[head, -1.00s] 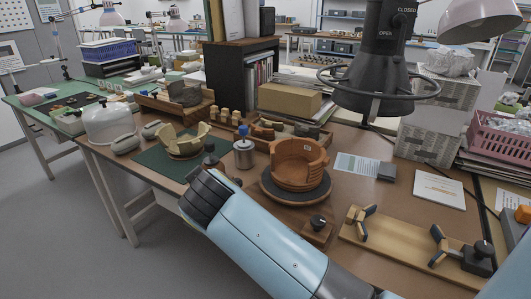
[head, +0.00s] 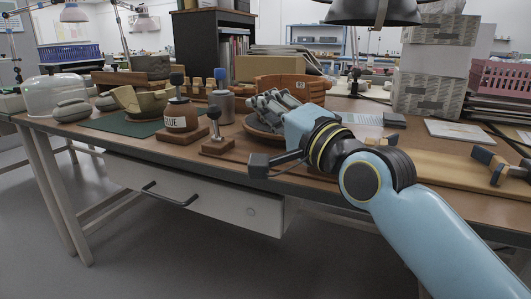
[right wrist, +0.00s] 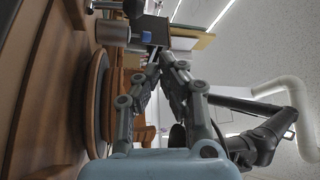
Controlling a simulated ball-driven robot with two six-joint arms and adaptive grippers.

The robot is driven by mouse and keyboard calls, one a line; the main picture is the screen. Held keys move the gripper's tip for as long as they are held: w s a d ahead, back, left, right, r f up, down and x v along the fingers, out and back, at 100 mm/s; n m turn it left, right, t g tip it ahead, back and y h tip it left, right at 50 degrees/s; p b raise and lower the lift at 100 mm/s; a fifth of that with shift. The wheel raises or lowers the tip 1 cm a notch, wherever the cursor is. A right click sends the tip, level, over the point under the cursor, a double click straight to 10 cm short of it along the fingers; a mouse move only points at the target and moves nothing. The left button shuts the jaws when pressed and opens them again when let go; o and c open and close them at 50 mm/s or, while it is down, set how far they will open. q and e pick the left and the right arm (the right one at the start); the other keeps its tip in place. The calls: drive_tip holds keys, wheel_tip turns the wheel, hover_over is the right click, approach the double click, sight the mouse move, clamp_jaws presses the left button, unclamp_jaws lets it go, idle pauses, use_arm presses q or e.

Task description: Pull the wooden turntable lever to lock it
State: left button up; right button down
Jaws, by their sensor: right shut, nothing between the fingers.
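The turntable (head: 258,131) is a dark round disc, carrying an orange-brown pot (head: 312,88) with a small white label. My right gripper (head: 266,104) is shut and empty, above the turntable's near left side and hiding part of the disc and pot. It is apart from the black knob. In the right wrist view my fingers (right wrist: 161,62) come together beside the turntable edge (right wrist: 95,100). The lever is not clearly seen there. My left gripper is out of view.
A glue jar (head: 182,122) and a metal can with a blue top (head: 222,104) stand left of the turntable. A green mat (head: 133,127) bears a pale partial bowl (head: 140,101). A wooden board (head: 445,168) lies to the right. The table's front edge is close below my arm.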

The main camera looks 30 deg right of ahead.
sight(216, 121)
wheel_tip(216, 121, down, 4)
drive_tip(key=shift+d+r+b, duration=0.1)
drive_tip(key=shift+b, duration=0.5)
drive_tip(key=b+x, duration=0.1)
drive_tip(key=x, duration=0.2)
drive_tip(key=b+x, duration=0.1)
drive_tip(key=x, duration=0.2)
drive_tip(key=b+x, duration=0.1)
drive_tip(key=x, duration=0.2)
drive_tip(key=shift+w+f, duration=0.15)
drive_tip(key=shift+f, duration=0.1)
drive_tip(key=shift+w+r, duration=0.2)
drive_tip(key=shift+w, duration=0.3)
use_arm(q)
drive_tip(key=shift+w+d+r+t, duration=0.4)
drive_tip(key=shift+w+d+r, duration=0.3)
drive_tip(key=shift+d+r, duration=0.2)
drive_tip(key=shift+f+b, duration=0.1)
drive_tip(key=shift+b, duration=0.2)
